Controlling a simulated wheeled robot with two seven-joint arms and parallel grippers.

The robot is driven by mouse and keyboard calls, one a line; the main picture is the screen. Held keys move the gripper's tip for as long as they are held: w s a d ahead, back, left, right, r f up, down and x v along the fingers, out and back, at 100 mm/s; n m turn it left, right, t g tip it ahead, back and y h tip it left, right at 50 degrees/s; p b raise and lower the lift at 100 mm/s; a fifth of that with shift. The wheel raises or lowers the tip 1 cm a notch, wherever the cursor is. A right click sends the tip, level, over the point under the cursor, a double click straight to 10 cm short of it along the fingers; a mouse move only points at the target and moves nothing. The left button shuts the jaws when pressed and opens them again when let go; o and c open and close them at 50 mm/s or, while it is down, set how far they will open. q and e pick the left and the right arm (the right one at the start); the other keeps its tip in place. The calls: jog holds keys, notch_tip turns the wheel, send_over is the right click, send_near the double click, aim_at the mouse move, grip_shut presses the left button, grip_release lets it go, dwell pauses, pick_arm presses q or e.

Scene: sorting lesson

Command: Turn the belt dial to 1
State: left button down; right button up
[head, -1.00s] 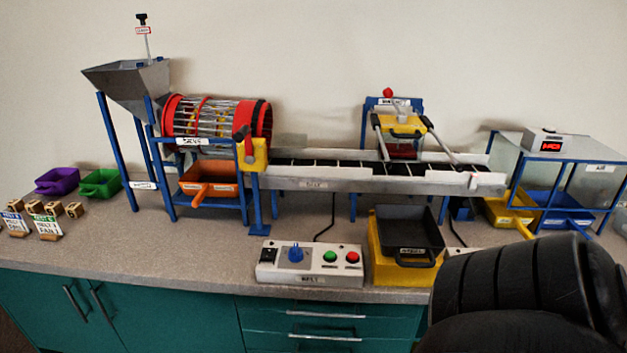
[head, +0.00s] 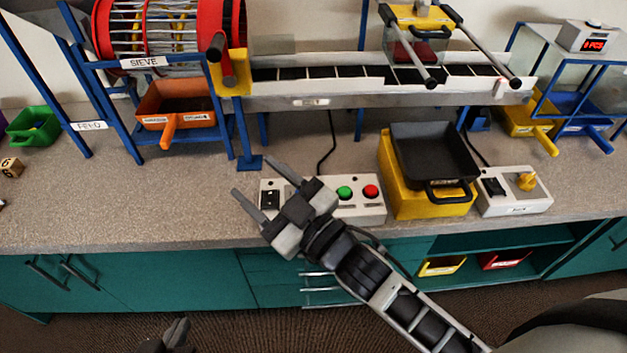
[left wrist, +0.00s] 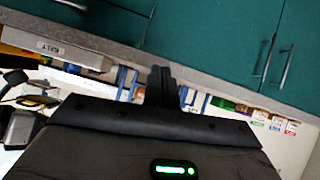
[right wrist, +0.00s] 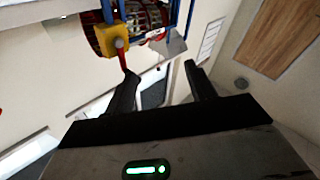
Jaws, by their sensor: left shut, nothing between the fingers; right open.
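The white belt control box (head: 362,212) stands near the counter's front edge, with a black switch (head: 269,199), a green button (head: 344,193) and a red button (head: 371,191). My right gripper (head: 254,177) is open and empty, above the box's left part. It hides the belt dial, so its setting cannot be read. Its two spread fingers show in the right wrist view (right wrist: 162,76). My left gripper (head: 178,333) is shut and empty, low in front of the counter.
The yellow stand with a black tray (head: 434,152) is right of the box. Another control box (head: 515,203) with a yellow dial stands further right. The conveyor (head: 370,97) and sieve frame (head: 236,128) are behind.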

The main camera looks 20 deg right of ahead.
jog(key=a+r+n+g+y, duration=0.2)
jog(key=a+r+n+y, duration=0.3)
jog(key=r+n+y, duration=0.2)
jog(key=s+a+r+n+g+y, duration=0.1)
jog(key=s+a+n+g, duration=0.25)
jog(key=n+g, duration=0.7)
jog(key=s+a+r+n+g+y, duration=0.1)
jog(key=s+a+n+g, duration=0.25)
jog(key=n+g, duration=0.65)
jog(key=w+d+f+n+t+h+b, duration=0.15)
jog(key=w+d+f+n+h, duration=0.25)
jog(key=w+d+f+h, duration=0.55)
jog(key=w+d+r+m+t+h, duration=0.1)
jog(key=w+d+r+t+h, duration=0.1)
jog(key=d+h, duration=0.3)
jog(key=w+d+r+m+t+h, duration=0.1)
jog(key=w+d+r+t+h, duration=0.1)
jog(key=d+r+h, duration=0.3)
jog(key=shift+y, duration=0.45)
jog(key=f, duration=1.7)
jog(key=shift+s+d+f, duration=0.1)
jog(key=shift+d+f, duration=0.2)
jog(key=shift+d, duration=0.05)
jog(key=c, duration=1)
